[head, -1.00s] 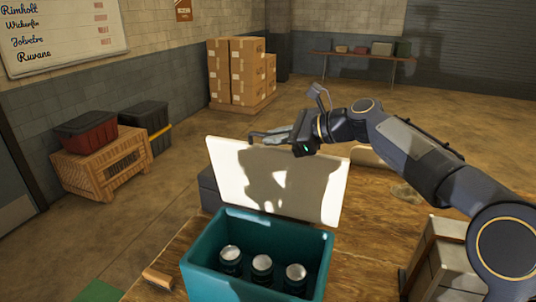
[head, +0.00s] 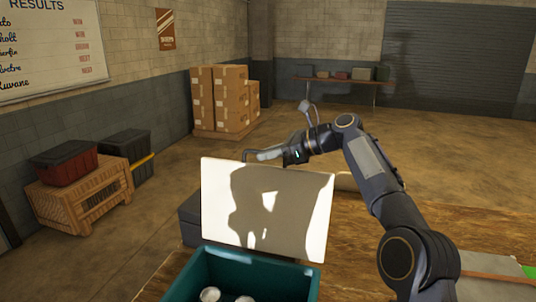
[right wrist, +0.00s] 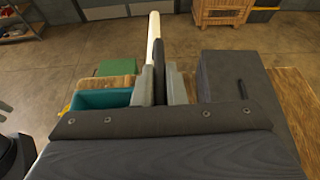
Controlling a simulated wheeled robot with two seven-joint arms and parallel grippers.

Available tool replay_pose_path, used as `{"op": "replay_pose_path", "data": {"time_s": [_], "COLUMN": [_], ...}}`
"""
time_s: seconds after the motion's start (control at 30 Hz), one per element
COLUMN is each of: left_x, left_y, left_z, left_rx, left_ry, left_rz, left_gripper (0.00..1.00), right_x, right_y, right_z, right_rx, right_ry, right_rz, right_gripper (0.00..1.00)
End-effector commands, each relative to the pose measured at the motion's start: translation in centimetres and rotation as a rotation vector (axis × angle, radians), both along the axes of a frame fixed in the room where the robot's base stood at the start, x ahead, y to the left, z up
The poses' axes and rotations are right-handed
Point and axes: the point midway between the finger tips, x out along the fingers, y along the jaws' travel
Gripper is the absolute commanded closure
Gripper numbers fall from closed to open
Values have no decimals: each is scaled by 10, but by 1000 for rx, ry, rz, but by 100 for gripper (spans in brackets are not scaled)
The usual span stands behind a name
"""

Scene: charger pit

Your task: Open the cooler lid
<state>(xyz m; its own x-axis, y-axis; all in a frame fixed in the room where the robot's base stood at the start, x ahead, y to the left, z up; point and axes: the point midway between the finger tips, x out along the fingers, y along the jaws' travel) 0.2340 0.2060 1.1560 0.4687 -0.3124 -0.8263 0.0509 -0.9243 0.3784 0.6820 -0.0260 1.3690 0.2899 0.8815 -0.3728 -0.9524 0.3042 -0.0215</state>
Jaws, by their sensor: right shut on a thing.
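The teal cooler (head: 245,268) is at the bottom of the head view, cut off by the frame. Its lid (head: 225,200) stands raised at the back, its pale inner face showing and shadowed by my arm. Can tops (head: 210,294) show inside the cooler. My right gripper (head: 264,155) is at the lid's top edge and shut on it. In the right wrist view the lid (right wrist: 153,45) is seen edge-on between the fingers (right wrist: 158,82), and the open cooler (right wrist: 100,98) lies to its left. My left gripper is out of view.
The cooler stands on a wooden table (head: 440,225). A dark grey box (head: 190,222) is behind the lid; it also shows in the right wrist view (right wrist: 235,75). A wooden crate (head: 85,198) with bins and stacked cartons (head: 222,98) stand on the floor beyond.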

Motion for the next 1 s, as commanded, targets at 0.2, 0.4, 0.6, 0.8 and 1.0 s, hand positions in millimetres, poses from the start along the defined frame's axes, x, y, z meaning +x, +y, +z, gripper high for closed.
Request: {"op": "replay_pose_path", "data": {"time_s": [0.2,0.4,0.6,0.8,1.0], "left_x": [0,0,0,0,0], "left_y": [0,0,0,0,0], "left_z": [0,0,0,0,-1], "left_rx": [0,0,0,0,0], "left_ry": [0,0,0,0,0], "left_rz": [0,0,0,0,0], "left_gripper": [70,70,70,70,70], "right_x": [-1,-1,0,-2,-10], "right_y": [1,1,1,-5,-33], "right_z": [-5,-4,-2,1,12], "right_rx": [-6,-6,-2,-1,-2], "right_ry": [7,6,2,0,1], "right_rz": [8,6,4,1,0], "right_gripper": [100,73,68,68,68]}}
